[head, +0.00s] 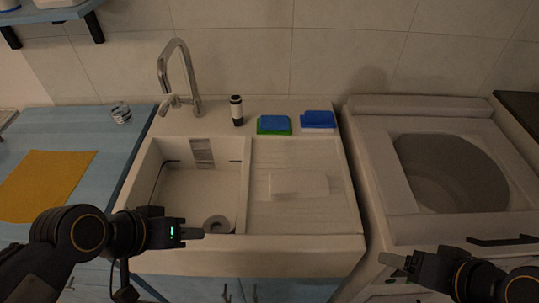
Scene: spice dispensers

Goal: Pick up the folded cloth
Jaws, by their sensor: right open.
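A pale, folded-looking cloth (299,184) lies flat on the ribbed drainboard (268,218) to the right of the sink basin. Its colour is close to the drainboard's, so its edges are faint. My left gripper (192,233) is over the front of the basin, to the left of the cloth and apart from it. Its fingers are seen side-on and overlap, so their gap is hidden. My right gripper (392,260) is open and empty in front of the washing machine, to the right of the cloth and nearer to me.
A tall faucet (190,75) stands behind the basin (180,205). A dark bottle (236,110) and blue-topped sponges (274,124) (318,118) stand on the back ledge. A yellow mat (45,185) and a small jar (121,113) are on the blue counter. An open-topped washing machine (375,150) stands right.

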